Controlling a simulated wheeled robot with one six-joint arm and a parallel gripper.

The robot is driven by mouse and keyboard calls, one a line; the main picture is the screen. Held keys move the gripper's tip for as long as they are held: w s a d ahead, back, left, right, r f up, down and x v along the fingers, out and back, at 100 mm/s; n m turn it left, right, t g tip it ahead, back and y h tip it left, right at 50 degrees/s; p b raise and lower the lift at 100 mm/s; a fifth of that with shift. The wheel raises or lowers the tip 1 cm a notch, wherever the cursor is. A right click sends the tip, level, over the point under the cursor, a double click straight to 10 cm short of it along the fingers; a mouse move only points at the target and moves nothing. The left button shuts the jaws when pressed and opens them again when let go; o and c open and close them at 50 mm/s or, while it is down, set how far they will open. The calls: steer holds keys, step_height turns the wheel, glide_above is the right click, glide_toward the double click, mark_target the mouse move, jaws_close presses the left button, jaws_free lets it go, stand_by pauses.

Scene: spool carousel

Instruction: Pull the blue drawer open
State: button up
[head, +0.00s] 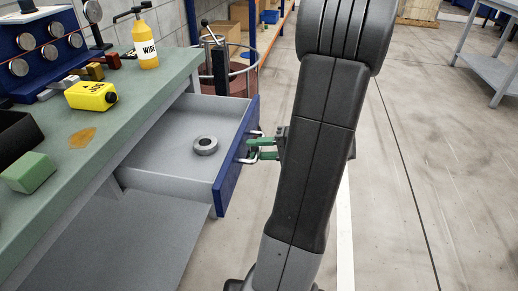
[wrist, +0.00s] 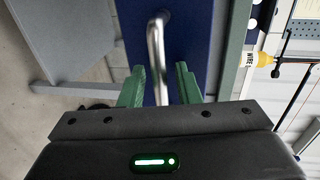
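The blue drawer (head: 231,163) stands pulled well out from under the green bench top, with its grey inside in view. A grey ring (head: 205,146) lies on the drawer floor. The bright metal bar handle (wrist: 155,42) is on the blue front. My gripper (wrist: 160,70) is at the handle, with one green finger on each side of the bar. Gaps show between the fingers and the bar, so the gripper is open around it. The head view also shows the fingers (head: 253,149) at the drawer front. My arm hides part of the floor behind.
A round metal-railed stand (head: 238,72) is behind the drawer.

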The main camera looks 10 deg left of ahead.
steer(key=p+v, duration=0.2)
steer(key=v, duration=1.1)
steer(key=shift+d, duration=0.4)
steer(key=shift+s, duration=0.15)
steer(key=shift+b+x, duration=1)
steer(key=shift+x, duration=6)
steer(key=shift+r, duration=0.1)
